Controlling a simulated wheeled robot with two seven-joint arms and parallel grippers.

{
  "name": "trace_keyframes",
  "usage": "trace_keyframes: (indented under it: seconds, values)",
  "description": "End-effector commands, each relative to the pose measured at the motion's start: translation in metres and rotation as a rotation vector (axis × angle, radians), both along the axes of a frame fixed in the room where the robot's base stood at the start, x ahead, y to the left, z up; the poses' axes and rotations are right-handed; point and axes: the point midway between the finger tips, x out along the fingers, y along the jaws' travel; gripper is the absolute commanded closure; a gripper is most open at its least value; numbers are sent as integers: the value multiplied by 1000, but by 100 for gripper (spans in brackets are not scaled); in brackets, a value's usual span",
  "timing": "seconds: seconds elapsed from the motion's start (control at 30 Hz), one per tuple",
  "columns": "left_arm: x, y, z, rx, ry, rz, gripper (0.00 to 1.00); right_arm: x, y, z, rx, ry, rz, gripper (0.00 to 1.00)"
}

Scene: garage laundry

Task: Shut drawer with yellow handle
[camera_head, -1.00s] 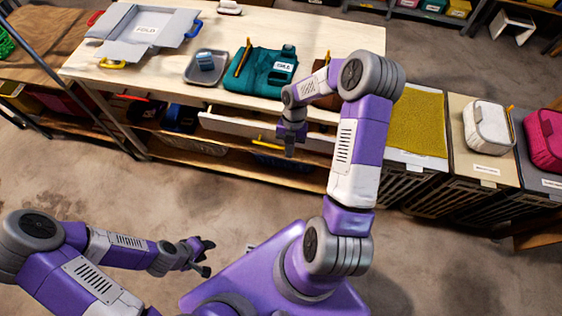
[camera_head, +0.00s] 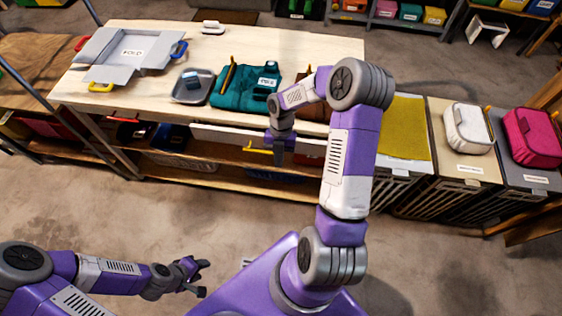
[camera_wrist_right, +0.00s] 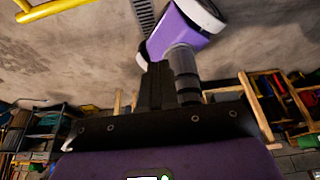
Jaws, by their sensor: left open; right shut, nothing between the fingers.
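The drawer (camera_head: 222,134) with the yellow handle (camera_head: 257,150) is under the front edge of the wooden table in the head view. Its pale front seems to stand a little out from the table; how far is hard to tell. My right gripper (camera_head: 280,157) is shut and empty. It points down at the drawer front, just right of the handle's middle, overlapping it in the picture; contact cannot be told. A yellow bar (camera_wrist_right: 50,9) shows at the top left of the right wrist view. My left gripper (camera_head: 199,278) is open and empty, low over the floor side, away from the drawer.
On the tabletop (camera_head: 215,53) are a grey folding board (camera_head: 128,52), a grey tray (camera_head: 190,92) and teal folded clothing (camera_head: 245,88). A lower shelf (camera_head: 225,182) lies under the drawer. Hampers (camera_head: 467,165) stand to the right. Floor in front is clear.

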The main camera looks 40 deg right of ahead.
Motion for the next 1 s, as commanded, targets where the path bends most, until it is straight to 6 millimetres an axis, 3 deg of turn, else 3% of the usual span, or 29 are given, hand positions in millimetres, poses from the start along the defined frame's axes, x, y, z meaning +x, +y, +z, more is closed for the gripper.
trace_keyframes:
  seconds: [0.1, 0.23, 0.57, 0.73, 1.0]
  values:
    - [0, 0, 7, 0, 0, 0, 57, 6, -7, 26, -2, -2, -1, 100]
    - [0, 0, 10, 0, -1, 0, 57, 11, -12, 45, 0, -1, 0, 100]
    - [0, 0, 11, 0, -1, 0, 57, 14, -16, 57, 0, 3, 4, 100]
    - [0, 0, 6, 0, 0, 0, 57, 17, 1, 31, -48, 68, 108, 100]
    - [0, 0, -12, 0, 0, 0, 57, 33, 46, -50, -397, 258, 536, 100]
